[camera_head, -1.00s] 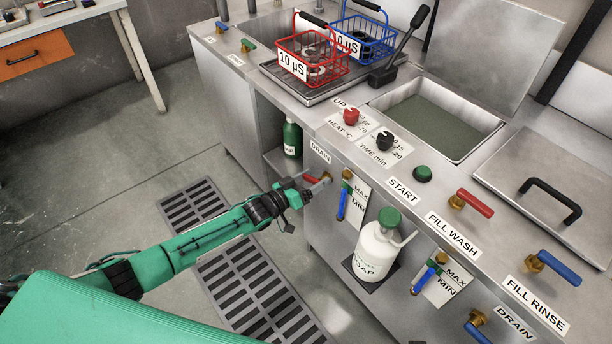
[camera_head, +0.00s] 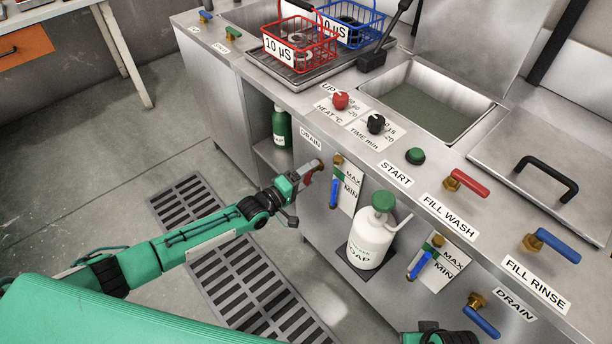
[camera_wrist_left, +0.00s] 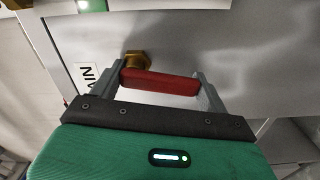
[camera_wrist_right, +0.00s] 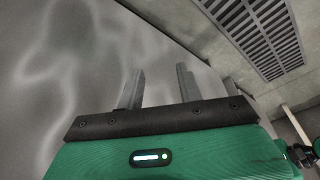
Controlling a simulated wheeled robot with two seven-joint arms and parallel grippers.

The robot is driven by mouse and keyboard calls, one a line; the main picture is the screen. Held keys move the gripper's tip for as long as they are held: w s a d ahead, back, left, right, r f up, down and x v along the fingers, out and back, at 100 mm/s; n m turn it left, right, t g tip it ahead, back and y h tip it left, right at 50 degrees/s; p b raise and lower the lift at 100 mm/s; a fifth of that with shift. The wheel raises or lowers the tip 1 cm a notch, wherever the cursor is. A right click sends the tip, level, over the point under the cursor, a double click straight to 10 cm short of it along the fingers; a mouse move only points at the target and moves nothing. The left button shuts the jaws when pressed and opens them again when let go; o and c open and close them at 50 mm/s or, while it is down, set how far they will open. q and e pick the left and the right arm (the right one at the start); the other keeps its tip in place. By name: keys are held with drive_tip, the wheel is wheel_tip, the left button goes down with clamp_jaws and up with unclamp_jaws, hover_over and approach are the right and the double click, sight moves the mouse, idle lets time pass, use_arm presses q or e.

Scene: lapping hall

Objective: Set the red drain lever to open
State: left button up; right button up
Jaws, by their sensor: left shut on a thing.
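The red drain lever (camera_head: 309,177) is on the cabinet front below the DRAIN label, on a brass valve (camera_head: 318,165). It points down and left from the valve. My left gripper (camera_head: 303,180) is at the lever and partly covers it. In the left wrist view the lever (camera_wrist_left: 160,83) lies lengthwise between the two fingers of my left gripper (camera_wrist_left: 160,88), which is shut on it. The brass nut (camera_wrist_left: 135,60) shows just behind. My right gripper (camera_wrist_right: 158,88) is open and empty beside a grey metal surface.
A soap bottle (camera_head: 372,235) stands on a small shelf right of the lever. A blue-handled valve (camera_head: 334,190) is close beside it. Above are the knobs, the START button (camera_head: 415,156) and fill levers. A floor grate (camera_head: 235,285) lies below; the floor is clear.

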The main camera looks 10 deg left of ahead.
use_arm(q)
drive_tip(key=shift+s+d+f+n+b, duration=0.15)
drive_tip(key=shift+n+b, duration=0.1)
drive_tip(key=shift+n, duration=0.4)
drive_tip(key=shift+s+d+n+b, duration=0.1)
drive_tip(key=shift+n+b, duration=0.1)
drive_tip(key=shift+n, duration=0.45)
use_arm(e)
drive_tip(key=shift+w+v, duration=0.2)
drive_tip(key=shift+v, duration=1.05)
drive_tip(key=shift+r, duration=0.1)
use_arm(q)
drive_tip(key=o, duration=1.4)
drive_tip(key=shift+p+v, duration=0.3)
drive_tip(key=shift+v, duration=6.55)
use_arm(e)
drive_tip(key=shift+w+a+f, duration=0.1)
drive_tip(key=shift+w+f, duration=0.2)
drive_tip(key=shift+f, duration=0.35)
drive_tip(key=shift+s, duration=0.3)
